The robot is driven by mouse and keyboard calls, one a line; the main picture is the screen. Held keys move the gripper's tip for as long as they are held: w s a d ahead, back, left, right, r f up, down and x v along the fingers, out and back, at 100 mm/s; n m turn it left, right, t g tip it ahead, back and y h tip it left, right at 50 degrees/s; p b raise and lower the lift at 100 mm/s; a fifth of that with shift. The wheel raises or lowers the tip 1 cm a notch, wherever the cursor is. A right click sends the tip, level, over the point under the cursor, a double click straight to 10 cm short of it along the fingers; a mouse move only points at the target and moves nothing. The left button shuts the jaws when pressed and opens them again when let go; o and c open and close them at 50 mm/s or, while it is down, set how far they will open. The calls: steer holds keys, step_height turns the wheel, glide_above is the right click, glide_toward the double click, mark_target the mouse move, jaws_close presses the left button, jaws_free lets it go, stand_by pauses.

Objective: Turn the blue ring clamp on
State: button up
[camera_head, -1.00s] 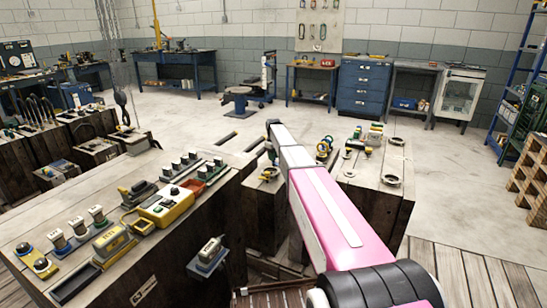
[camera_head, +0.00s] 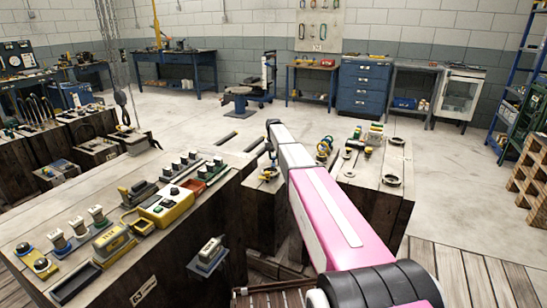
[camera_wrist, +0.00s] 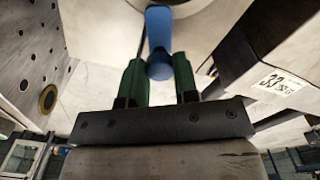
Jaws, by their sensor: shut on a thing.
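In the wrist view, a blue rounded piece (camera_wrist: 158,28), which looks like the handle of the blue ring clamp, stands between the two green fingers of my gripper (camera_wrist: 158,66). The gripper is shut on it, one finger on each side. The ring itself cannot be made out. In the head view, my pink and white arm reaches forward to the timber blocks, and its dark far end (camera_head: 273,124) is above a block. The fingers and their hold are too small or hidden there to tell.
A timber bench (camera_head: 120,270) with several switches and a yellow control box (camera_head: 165,205) stands at left. A block right of my arm carries several rings and fittings, including a dark ring (camera_head: 392,180). Clear concrete floor (camera_head: 440,160) lies beyond. A wooden pallet rack (camera_head: 530,180) is at far right.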

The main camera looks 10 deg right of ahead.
mark_target(274, 157)
steer(key=shift+m, duration=0.4)
steer(key=o, duration=0.9)
steer(key=shift+o, duration=0.2)
step_height(274, 157, up, 11)
steer(key=shift+f, duration=0.1)
steer(key=shift+s, duration=0.15)
